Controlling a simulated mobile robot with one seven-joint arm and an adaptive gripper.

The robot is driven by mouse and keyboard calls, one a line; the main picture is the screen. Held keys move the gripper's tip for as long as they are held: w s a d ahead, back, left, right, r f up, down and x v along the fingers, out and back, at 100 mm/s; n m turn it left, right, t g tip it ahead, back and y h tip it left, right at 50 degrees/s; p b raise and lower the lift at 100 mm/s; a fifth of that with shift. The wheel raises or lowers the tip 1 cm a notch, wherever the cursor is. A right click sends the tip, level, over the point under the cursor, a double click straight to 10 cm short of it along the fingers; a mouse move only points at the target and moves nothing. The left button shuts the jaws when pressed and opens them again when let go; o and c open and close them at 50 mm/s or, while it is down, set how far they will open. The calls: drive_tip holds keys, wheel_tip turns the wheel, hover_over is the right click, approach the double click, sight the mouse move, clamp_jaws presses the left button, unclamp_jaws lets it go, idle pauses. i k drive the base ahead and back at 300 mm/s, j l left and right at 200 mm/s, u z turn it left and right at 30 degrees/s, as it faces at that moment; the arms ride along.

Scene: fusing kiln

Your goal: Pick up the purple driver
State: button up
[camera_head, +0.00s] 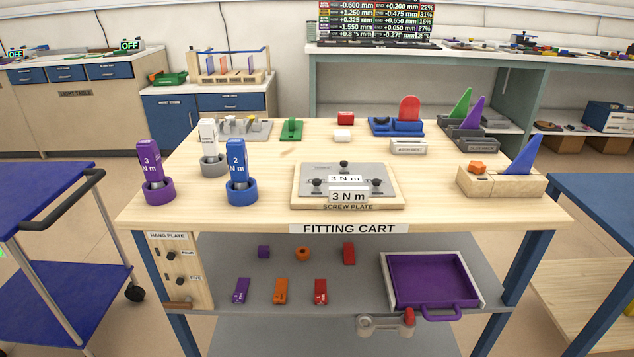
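The purple driver (150,165) stands upright in a round purple holder (160,194) at the left front of the fitting cart's wooden top (265,204). Its body carries the marking "3 N m". A blue driver (237,160) marked "2 N m" stands in a blue holder (237,193) to its right. A white driver (208,136) stands in a grey holder behind and between them. My gripper does not show in this view.
A screw plate (302,199) lies at the middle front. Coloured glass-like pieces in holders stand at the back and right. An open purple drawer (432,280) is below. A blue trolley (45,195) stands left, a blue table (605,205) right.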

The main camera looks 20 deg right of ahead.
sight(149, 157)
drive_tip(key=i+l, duration=0.3)
drive_tip(key=u, duration=0.4)
drive_tip(key=l+u, duration=0.15)
drive_tip(key=u, duration=0.2)
drive_tip(key=i+l+u, duration=0.1)
drive_tip(key=u, duration=0.7)
